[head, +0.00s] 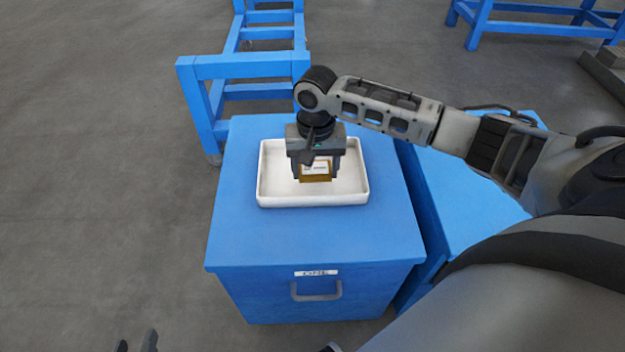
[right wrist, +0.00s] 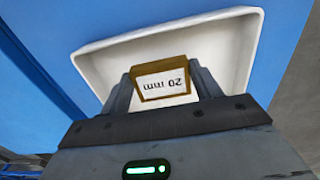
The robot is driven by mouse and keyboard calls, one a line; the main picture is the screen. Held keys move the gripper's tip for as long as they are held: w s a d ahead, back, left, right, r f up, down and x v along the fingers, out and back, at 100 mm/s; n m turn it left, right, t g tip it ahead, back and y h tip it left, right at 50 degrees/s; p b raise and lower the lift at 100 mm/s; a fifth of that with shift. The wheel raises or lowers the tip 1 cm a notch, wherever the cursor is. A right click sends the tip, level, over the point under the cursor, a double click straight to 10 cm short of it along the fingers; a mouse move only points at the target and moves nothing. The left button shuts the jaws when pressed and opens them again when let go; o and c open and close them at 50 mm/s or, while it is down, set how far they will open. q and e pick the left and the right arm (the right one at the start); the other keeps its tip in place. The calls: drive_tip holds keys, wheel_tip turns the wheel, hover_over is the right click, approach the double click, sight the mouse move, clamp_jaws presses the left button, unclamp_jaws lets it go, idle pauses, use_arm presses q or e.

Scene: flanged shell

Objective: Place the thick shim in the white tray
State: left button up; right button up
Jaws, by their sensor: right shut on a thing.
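The thick shim (head: 315,171) is a small brass-coloured block with a white label. In the right wrist view the shim (right wrist: 163,80) shows its label reading "20 mm", upside down. My right gripper (head: 316,172) is shut on it and holds it over the white tray (head: 277,188). The white tray (right wrist: 110,65) fills much of the right wrist view behind the shim. I cannot tell whether the shim touches the tray floor. Only the dark fingertips of my left gripper (head: 136,344) show at the bottom edge of the head view, apart from each other.
The tray stands on a blue cabinet (head: 310,240) with a label "ONE" and a handle on its front. Another blue cabinet (head: 470,205) stands to the right, under my right arm. Blue frames (head: 245,68) stand behind on the grey floor. The cabinet top in front of the tray is clear.

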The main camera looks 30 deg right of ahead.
sight(312, 170)
drive_tip(key=shift+w+a+f, duration=0.2)
drive_tip(key=shift+w+f, duration=0.2)
drive_tip(key=shift+f, duration=0.1)
wheel_tip(312, 170, down, 3)
drive_tip(key=shift+r+b, duration=0.1)
drive_tip(key=shift+b, duration=0.35)
use_arm(q)
drive_tip(key=shift+s+f, duration=0.15)
drive_tip(key=shift+f, duration=0.1)
use_arm(e)
drive_tip(key=shift+s, duration=0.1)
drive_tip(key=o, duration=1.1)
wheel_tip(312, 170, up, 12)
drive_tip(key=shift+r+p, duration=0.1)
drive_tip(key=shift+p, duration=1.15)
use_arm(q)
drive_tip(key=shift+r, duration=0.5)
